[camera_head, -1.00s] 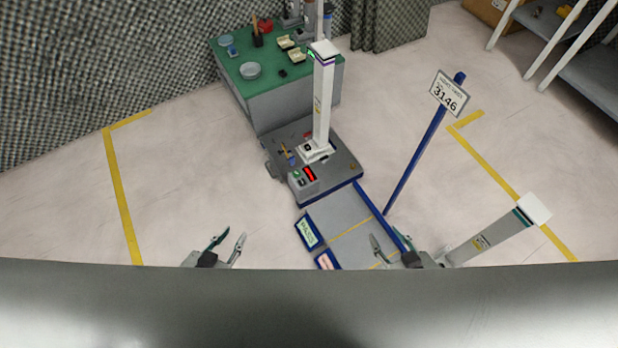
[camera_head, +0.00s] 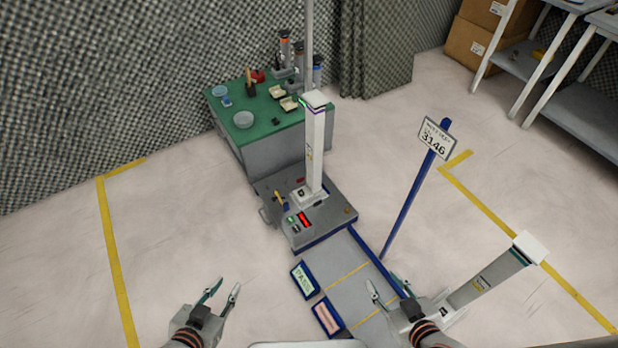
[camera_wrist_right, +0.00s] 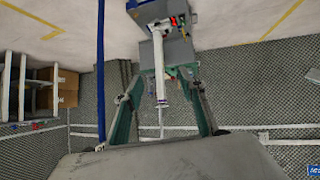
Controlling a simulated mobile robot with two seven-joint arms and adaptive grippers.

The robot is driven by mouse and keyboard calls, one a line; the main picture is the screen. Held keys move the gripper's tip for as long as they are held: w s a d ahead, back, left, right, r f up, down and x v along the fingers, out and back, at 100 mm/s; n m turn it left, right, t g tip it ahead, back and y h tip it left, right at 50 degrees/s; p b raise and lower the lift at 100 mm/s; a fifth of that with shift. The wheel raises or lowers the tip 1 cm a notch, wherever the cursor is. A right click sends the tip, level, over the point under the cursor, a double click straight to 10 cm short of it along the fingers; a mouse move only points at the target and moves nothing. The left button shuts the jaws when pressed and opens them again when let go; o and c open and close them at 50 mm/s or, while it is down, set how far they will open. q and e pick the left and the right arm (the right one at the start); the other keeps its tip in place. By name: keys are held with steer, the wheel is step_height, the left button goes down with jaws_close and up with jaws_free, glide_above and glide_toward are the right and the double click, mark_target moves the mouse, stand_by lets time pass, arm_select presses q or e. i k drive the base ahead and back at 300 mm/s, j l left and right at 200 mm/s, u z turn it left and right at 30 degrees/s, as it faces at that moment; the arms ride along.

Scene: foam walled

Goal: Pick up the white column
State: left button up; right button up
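One white column (camera_head: 315,145) stands upright on the grey test stand (camera_head: 325,227). A second white column (camera_head: 490,280) with a white cap leans up to the right, its base behind or beside my right gripper. My left gripper (camera_head: 222,290) is open and empty over the floor at lower left. My right gripper (camera_head: 388,286) is open, left of the second column's base; I cannot tell whether they touch. In the right wrist view, the open right gripper (camera_wrist_right: 163,105) spreads to either side of the column on the stand (camera_wrist_right: 160,65), which is farther off.
A green-topped bench (camera_head: 262,117) with dishes and small tools stands behind the stand. A blue post with a 3146 sign (camera_head: 437,137) rises at the right. A grey track with PASS sign (camera_head: 304,280) runs toward me. Open floor lies left; shelves stand back right.

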mark_target(304, 197)
steer(key=j+z, duration=0.1)
steer(key=z, duration=0.4)
steer(key=i+j+z, duration=0.1)
steer(key=z, duration=0.35)
steer(key=j+z, duration=0.7)
steer(key=j, duration=0.25)
steer(key=k+j+z, duration=0.1)
steer(key=j+z, duration=0.15)
steer(key=j, duration=0.7)
